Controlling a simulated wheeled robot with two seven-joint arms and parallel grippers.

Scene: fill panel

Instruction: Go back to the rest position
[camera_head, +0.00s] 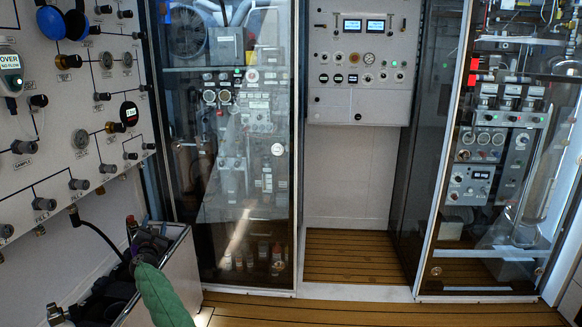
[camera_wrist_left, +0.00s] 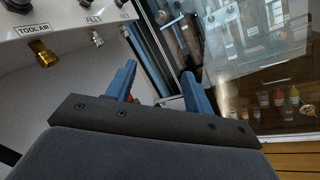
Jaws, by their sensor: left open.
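My left gripper (camera_wrist_left: 158,68) shows in the left wrist view with its two blue fingers apart and nothing between them. It is near the white panel underside, with the TOOL AIR fitting (camera_wrist_left: 40,50) and the FILL fitting (camera_wrist_left: 97,38) at upper left. In the head view, dark parts at the lower left are crowded together, and I cannot make out the fingers there. My right gripper is not in view.
The fill panel (camera_head: 85,110) stands at the left. Glass-fronted cabinets (camera_head: 240,130) stand behind. The wooden floor (camera_head: 350,258) is clear.

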